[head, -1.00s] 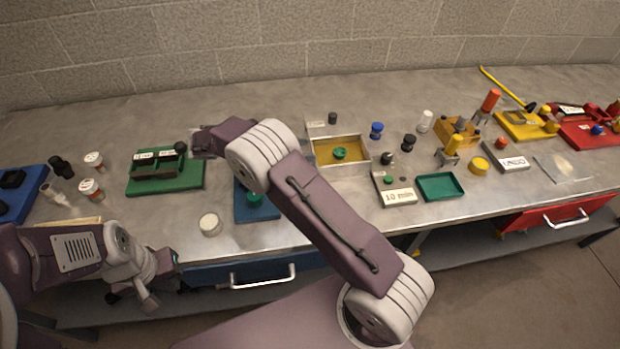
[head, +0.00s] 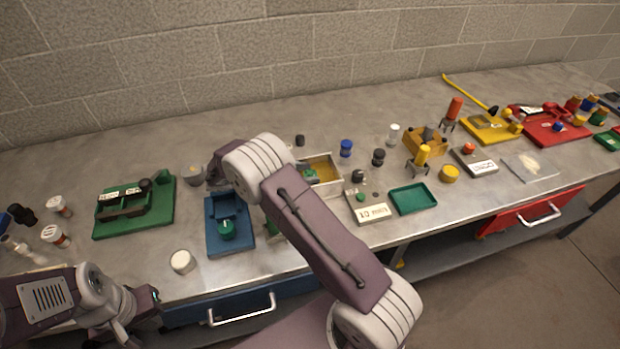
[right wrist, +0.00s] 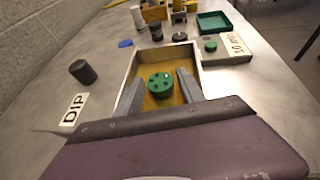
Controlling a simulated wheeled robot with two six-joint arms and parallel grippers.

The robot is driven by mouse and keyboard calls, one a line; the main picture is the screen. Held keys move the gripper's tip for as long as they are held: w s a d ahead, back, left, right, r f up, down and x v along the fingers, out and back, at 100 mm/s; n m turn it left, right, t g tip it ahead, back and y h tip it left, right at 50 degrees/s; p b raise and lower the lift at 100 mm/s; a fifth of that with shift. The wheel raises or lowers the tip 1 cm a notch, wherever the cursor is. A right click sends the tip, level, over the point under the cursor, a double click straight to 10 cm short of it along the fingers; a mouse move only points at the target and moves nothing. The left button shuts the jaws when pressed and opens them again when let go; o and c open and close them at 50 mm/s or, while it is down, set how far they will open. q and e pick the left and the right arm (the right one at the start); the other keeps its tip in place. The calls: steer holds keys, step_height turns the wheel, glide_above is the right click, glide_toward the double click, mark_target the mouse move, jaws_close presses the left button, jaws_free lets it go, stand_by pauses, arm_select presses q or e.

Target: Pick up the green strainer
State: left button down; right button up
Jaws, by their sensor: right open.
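The green strainer (right wrist: 160,85) is a round green disc with small holes on top. It lies on the yellow floor of a shallow walled tray (right wrist: 193,53). In the head view the tray (head: 335,160) is partly covered by my right forearm, and only a bit of green (head: 308,172) shows in it. My right gripper (right wrist: 160,73) is open, with one finger on each side of the strainer and gaps between. How far the fingertips are above the tray floor is hard to tell. My left gripper (head: 128,318) is low at the table's front edge, its fingers unclear.
A black cylinder (right wrist: 83,72) and a DIP label (right wrist: 73,114) stand left of the tray. A green tray (head: 413,199) and a 10 min block (head: 372,213) are to its right. A blue holder (head: 214,238) is to its left. A stone wall runs behind.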

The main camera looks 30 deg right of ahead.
mark_target(305, 174)
jaws_close()
steer(key=shift+w+r, duration=0.1)
steer(key=shift+r, duration=0.45)
step_height(305, 174, up, 3)
steer(key=s+d+r, duration=0.4)
steer(key=d, duration=0.1)
steer(key=s+d+r, duration=0.2)
steer(key=s+d, duration=0.1)
steer(key=shift+s+r, duration=0.1)
steer(key=shift+s+d+r, duration=0.3)
steer(key=shift+s+d, duration=0.05)
steer(key=shift+s, duration=0.05)
